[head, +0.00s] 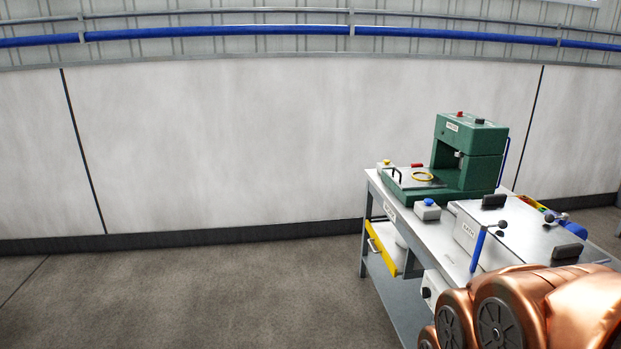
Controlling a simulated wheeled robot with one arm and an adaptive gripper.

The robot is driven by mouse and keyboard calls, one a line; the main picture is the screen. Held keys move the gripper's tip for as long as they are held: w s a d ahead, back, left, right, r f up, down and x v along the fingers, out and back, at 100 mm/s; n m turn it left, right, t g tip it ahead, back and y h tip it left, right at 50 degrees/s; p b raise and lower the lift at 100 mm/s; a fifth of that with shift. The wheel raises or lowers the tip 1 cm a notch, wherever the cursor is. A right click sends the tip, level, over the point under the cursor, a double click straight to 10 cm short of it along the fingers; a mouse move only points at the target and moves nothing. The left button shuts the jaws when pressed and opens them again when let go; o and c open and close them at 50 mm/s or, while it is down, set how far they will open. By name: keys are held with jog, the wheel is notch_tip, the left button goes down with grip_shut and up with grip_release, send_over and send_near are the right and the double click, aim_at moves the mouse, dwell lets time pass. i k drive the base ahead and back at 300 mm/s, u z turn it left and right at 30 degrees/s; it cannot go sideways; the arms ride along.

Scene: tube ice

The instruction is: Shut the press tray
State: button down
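The green press (466,150) stands at the far end of the grey workbench, on the right side of the head view. Its tray (408,180) is a light metal plate with a black handle at its left edge. The tray sticks out to the left of the press column. My copper-coloured arm fills the lower right corner, in front of the near part of the bench. My gripper does not show in this view.
On the workbench (450,240) are a small box with a blue button (428,209) and a metal box with a blue lever (478,248). A yellow-edged drawer (382,249) hangs under the bench. The floor (180,300) to the left is clear.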

aim_at(422, 177)
jog(key=i, duration=2.6)
jog(key=u, duration=0.65)
